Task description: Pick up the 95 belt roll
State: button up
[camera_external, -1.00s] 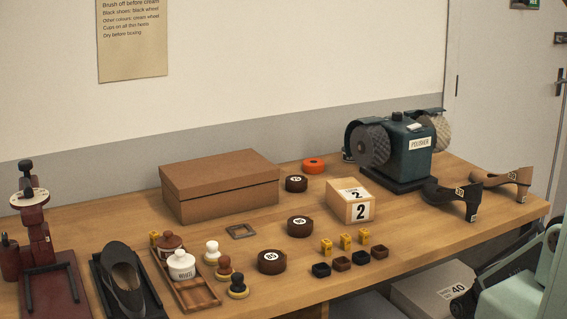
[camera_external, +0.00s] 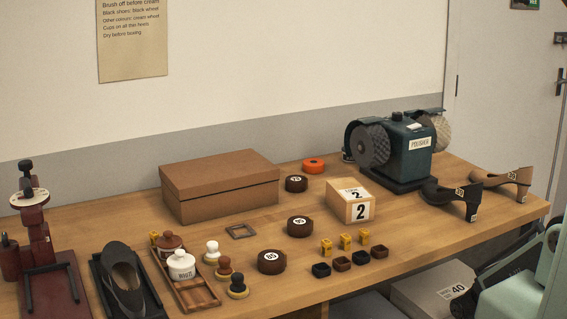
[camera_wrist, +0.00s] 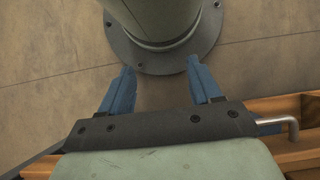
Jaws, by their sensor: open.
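Three dark brown belt rolls with white number labels lie flat on the wooden bench. The middle one, whose label seems to read 95 (camera_external: 300,228), is right of a small square frame. The front roll, seemingly 85 (camera_external: 271,263), is nearer the bench's front edge. The back roll (camera_external: 296,184), seemingly 75, sits beside the brown box. The small digits are hard to read. My gripper (camera_wrist: 160,68) shows in the wrist view with its blue fingers apart and empty, above the floor and my own base. It is out of the external view, away from the rolls.
A numbered 2 box (camera_external: 350,203) stands right of the middle roll. Small yellow blocks (camera_external: 345,241) and dark cups (camera_external: 342,263) are in front of it. Knobbed daubers (camera_external: 224,268) stand left of the front roll. A brown box (camera_external: 220,187) and polisher (camera_external: 400,150) stand behind.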

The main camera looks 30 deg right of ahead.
jog(key=o, duration=0.6)
